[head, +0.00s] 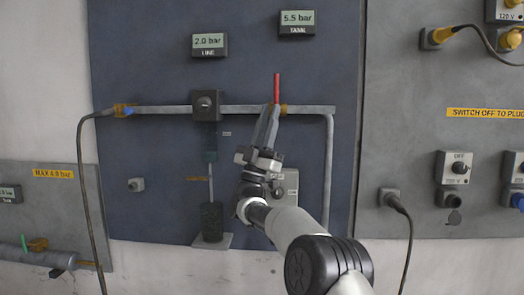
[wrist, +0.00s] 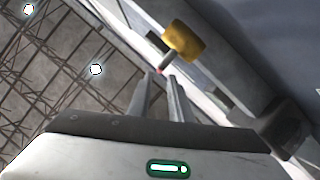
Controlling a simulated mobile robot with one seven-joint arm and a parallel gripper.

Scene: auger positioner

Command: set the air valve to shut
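A brass valve (head: 284,109) sits on the horizontal grey pipe of the blue panel. Its red lever (head: 277,88) stands upright, across the pipe. My gripper (head: 271,110) is just below the lever, in front of the valve, and its fingers partly cover the valve body. In the wrist view, the two fingers (wrist: 160,80) are apart with a gap between them. The brass valve (wrist: 184,41) is beyond the tips, and a small bit of red (wrist: 160,71) shows between them. I cannot tell whether the fingers touch the lever.
Another brass fitting with a blue handle (head: 128,112) is at the pipe's left end. A dark regulator (head: 207,104) hangs mid-pipe. Displays above read 2.0 bar line (head: 209,45) and 5.5 bar tank (head: 297,24). A grey box (head: 291,186) is behind my wrist. Sockets and cables are at right.

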